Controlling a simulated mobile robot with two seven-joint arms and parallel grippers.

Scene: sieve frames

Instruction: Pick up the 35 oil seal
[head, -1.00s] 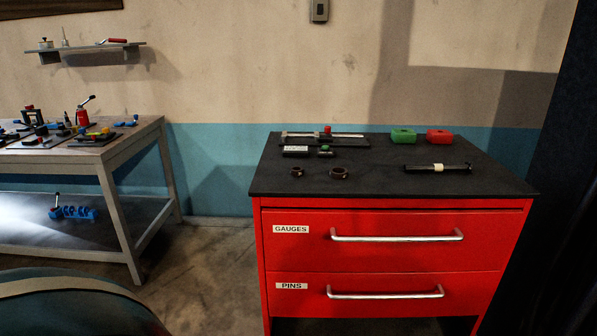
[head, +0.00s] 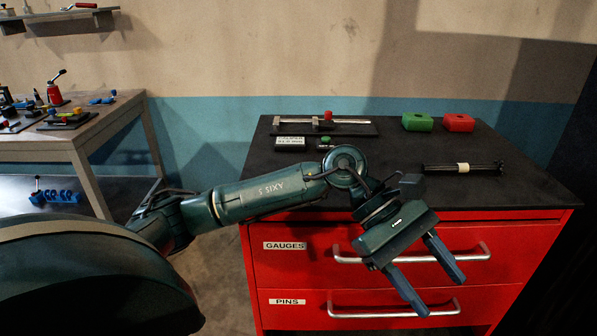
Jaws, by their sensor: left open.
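No oil seal shows now. Two dark rings, one small and one larger, stood on the front left of the black cabinet top (head: 505,198) a second ago. My left forearm and wrist now cover that spot, and which ring is the 35 cannot be told. My left gripper (head: 440,292) hangs in front of the red drawers, its two fingers apart, pointing down and to the right, with nothing between them. My right gripper is not in view.
A gauge on a dark board (head: 345,129) lies at the back of the cabinet top. A green block (head: 417,122) and a red block (head: 459,123) sit back right. A dark rod with a pale band (head: 462,168) lies in front of them. A wooden bench (head: 85,150) stands left.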

